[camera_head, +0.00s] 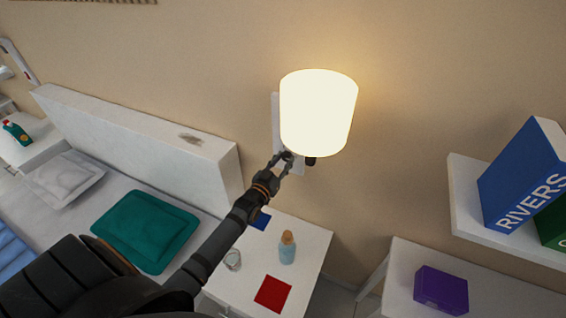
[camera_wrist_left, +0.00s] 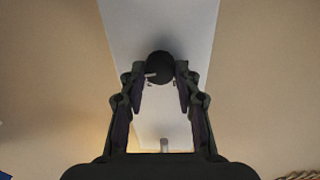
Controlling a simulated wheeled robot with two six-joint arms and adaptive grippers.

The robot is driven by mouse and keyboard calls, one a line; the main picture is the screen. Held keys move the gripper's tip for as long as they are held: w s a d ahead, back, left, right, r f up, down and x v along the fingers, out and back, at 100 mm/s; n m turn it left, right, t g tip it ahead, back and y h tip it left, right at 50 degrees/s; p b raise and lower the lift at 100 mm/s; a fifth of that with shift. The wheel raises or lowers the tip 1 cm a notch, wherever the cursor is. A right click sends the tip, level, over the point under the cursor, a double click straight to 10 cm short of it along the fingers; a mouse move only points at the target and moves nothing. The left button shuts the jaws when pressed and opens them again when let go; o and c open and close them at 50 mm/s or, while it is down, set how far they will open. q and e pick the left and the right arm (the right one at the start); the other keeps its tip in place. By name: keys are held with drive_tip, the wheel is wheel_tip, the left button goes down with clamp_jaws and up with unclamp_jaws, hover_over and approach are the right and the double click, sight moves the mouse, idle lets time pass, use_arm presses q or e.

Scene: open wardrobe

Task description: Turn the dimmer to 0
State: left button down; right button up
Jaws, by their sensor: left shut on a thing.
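The dimmer is a round dark knob (camera_wrist_left: 160,67) on a pale wall plate (camera_wrist_left: 190,25), with a small light mark low on its left side in the left wrist view. My left gripper (camera_wrist_left: 160,82) is shut on the knob, one finger on each side. In the head view, my left gripper (camera_head: 287,160) reaches up to the wall just below the glowing lamp shade (camera_head: 318,110). The knob is hard to make out there. The lamp is lit. My right gripper is not in view.
A white bedside table (camera_head: 310,245) below the lamp holds a bottle (camera_head: 287,248), a red square (camera_head: 272,294) and a blue square. The bed with a green cushion (camera_head: 145,230) is at left. A shelf (camera_head: 468,190) with books is at right.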

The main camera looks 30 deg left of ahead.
use_arm(q)
drive_tip(key=n+b, duration=0.1)
drive_tip(key=n, duration=0.2)
drive_tip(key=shift+f+n, duration=0.1)
drive_tip(key=shift+n, duration=0.3)
drive_tip(key=n, duration=0.4)
drive_tip(key=shift+n+b, duration=0.3)
drive_tip(key=n, duration=0.4)
drive_tip(key=shift+n+y, duration=0.3)
drive_tip(key=shift+n, duration=0.1)
drive_tip(key=n, duration=0.4)
drive_tip(key=shift+f+n+y+b, duration=0.1)
drive_tip(key=shift+n+y+b, duration=0.2)
drive_tip(key=shift+n, duration=0.1)
drive_tip(key=n, duration=0.3)
drive_tip(key=shift+n, duration=0.4)
drive_tip(key=n, duration=0.4)
drive_tip(key=shift+d+n+y, duration=0.1)
drive_tip(key=shift+n+y, duration=0.3)
drive_tip(key=n, duration=0.4)
drive_tip(key=shift+n+p, duration=0.3)
drive_tip(key=shift+p, duration=0.1)
drive_tip(key=shift+n, duration=2.1)
